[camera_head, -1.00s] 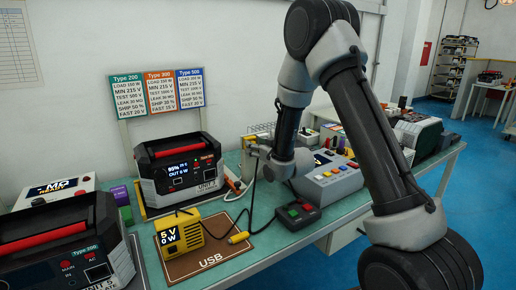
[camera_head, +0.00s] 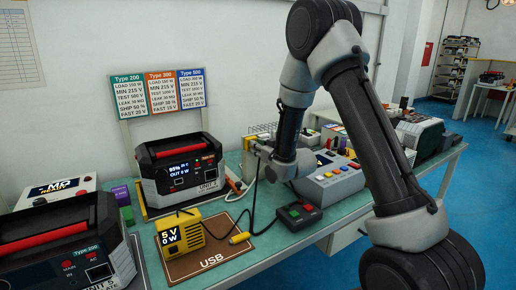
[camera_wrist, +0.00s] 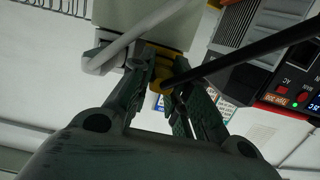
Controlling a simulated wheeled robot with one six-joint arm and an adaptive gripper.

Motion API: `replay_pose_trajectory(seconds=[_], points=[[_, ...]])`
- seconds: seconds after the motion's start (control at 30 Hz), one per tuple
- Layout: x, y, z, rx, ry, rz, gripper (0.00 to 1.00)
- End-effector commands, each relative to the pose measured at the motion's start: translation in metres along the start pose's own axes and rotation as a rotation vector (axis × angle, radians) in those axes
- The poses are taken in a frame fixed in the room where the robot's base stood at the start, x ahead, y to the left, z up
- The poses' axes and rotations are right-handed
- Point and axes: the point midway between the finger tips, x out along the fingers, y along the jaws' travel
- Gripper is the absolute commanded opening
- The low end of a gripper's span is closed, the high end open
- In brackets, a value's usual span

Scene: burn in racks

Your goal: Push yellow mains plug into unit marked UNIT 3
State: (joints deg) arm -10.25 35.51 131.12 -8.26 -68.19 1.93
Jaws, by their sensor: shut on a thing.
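The yellow mains plug (camera_wrist: 165,76) is between the fingers of my gripper (camera_wrist: 163,68) in the wrist view, with a black cable running from it to the upper right. In the head view my gripper (camera_head: 252,147) hangs above the bench, right of a black unit with a red handle (camera_head: 180,172). The plug is apart from that unit. A nearer black unit (camera_head: 65,245) with a red handle stands at lower left; its label is partly cut off.
A yellow load box (camera_head: 180,235) and a yellow connector (camera_head: 239,239) are on the brown USB mat (camera_head: 207,262). A grey tester (camera_head: 328,184) and a red-green button box (camera_head: 298,214) stand to the right. In the wrist view a pale box (camera_wrist: 150,15) with a white cable is close beyond the fingertips.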

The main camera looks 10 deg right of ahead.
Motion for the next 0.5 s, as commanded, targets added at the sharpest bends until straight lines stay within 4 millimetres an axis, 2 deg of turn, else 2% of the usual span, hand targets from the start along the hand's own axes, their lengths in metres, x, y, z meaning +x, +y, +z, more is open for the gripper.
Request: replay_pose_trajectory(seconds=[0.5], points=[[-0.007,0.0001,0.001,0.0,0.0,0.0,0.0]])
